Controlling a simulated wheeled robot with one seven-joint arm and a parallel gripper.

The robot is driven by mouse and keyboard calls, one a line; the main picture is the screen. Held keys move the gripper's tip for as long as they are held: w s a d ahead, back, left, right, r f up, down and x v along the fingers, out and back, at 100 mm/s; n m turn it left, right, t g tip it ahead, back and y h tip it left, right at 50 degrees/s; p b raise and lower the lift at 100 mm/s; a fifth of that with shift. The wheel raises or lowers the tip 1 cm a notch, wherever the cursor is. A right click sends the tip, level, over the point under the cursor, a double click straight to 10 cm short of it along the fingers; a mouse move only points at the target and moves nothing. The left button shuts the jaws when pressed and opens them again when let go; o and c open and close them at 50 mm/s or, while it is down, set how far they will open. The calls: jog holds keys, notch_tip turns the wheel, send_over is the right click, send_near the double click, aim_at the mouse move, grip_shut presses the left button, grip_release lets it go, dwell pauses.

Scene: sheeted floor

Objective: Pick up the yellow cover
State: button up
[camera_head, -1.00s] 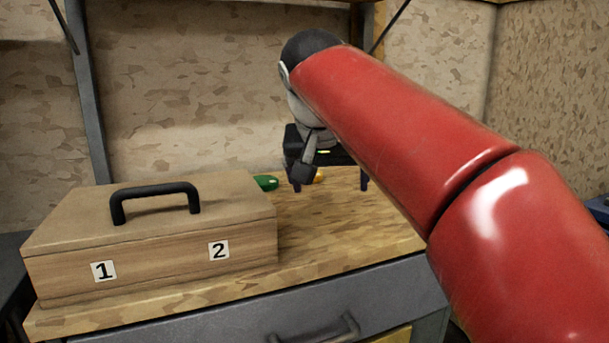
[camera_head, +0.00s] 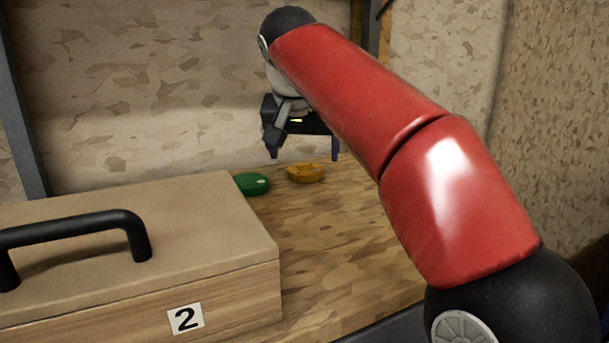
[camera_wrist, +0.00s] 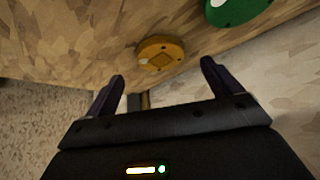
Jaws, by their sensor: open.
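The yellow cover (camera_head: 306,173) is a small round disc lying flat on the wooden worktop, near the back wall. It also shows in the wrist view (camera_wrist: 161,53), just beyond the fingertips and between their lines. My gripper (camera_head: 305,157) is open and empty above the worktop, with its two fingers pointing down over the cover. In the wrist view my gripper (camera_wrist: 163,70) has its fingers well apart, and neither touches the cover.
A green cover (camera_head: 252,184) lies just left of the yellow one; it also shows in the wrist view (camera_wrist: 236,8). The worktop (camera_head: 340,240) right of the box is clear.

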aim_at(305, 169)
jog(key=b+x, duration=0.1)
jog(key=x, duration=0.3)
jog(key=shift+w+f, duration=0.1)
jog(key=shift+f, duration=0.1)
jog(key=c, duration=1.2)
